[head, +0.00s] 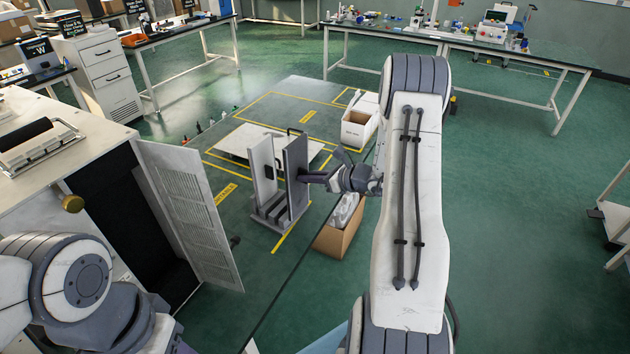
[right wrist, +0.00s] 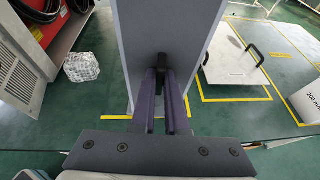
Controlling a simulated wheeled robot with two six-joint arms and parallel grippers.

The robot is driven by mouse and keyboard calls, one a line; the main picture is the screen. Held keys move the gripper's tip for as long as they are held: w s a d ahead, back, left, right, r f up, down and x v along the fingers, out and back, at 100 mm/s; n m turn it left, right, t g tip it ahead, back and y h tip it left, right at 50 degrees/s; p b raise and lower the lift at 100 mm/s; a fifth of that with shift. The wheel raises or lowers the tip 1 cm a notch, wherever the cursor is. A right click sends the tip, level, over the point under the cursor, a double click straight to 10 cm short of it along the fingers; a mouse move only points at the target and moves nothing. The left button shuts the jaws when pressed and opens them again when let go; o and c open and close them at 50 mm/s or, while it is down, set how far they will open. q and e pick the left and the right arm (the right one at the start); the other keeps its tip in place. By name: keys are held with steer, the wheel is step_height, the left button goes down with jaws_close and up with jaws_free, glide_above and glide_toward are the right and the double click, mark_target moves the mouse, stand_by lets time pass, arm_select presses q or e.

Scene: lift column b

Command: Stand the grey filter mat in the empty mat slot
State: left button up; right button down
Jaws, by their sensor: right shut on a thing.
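The grey filter mat (head: 297,172) is upright in the head view, with its broad face toward my right gripper. My right gripper (head: 304,176) is shut on the black handle on the mat's face; the handle (right wrist: 163,62) shows between the fingers in the right wrist view. A low grey rack (head: 270,217) with dark slots is on the floor under the mat. A paler upright panel (head: 262,165) stands at the rack's left. The mat's lower edge overlaps the rack in the picture; I cannot tell whether it is in a slot. My left gripper is out of view.
A vented cabinet door (head: 195,215) stands open left of the rack. An open cardboard box (head: 340,228) is close on the right, below my right arm. A white panel with handles (head: 232,135) and a white box (head: 360,128) are behind. Tables line the back.

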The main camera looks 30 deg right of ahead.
steer(key=shift+w+a+b, duration=0.2)
steer(key=shift+w+a, duration=0.15)
steer(key=shift+w, duration=0.35)
steer(key=shift+w+a+b, duration=0.15)
steer(key=shift+w+a, duration=0.15)
steer(key=shift+w, duration=0.45)
steer(key=shift+w+a+b, duration=0.2)
steer(key=shift+w+a, duration=0.15)
steer(key=shift+w, duration=0.35)
steer(key=shift+f+b, duration=2.35)
steer(key=shift+b, duration=0.2)
steer(key=c, duration=0.8)
jaws_free()
steer(key=shift+c, duration=0.2)
steer(key=p, duration=0.2)
glide_toward(299, 183)
steer(key=x, duration=0.3)
steer(key=shift+w+a+f, duration=0.1)
steer(key=shift+w, duration=0.15)
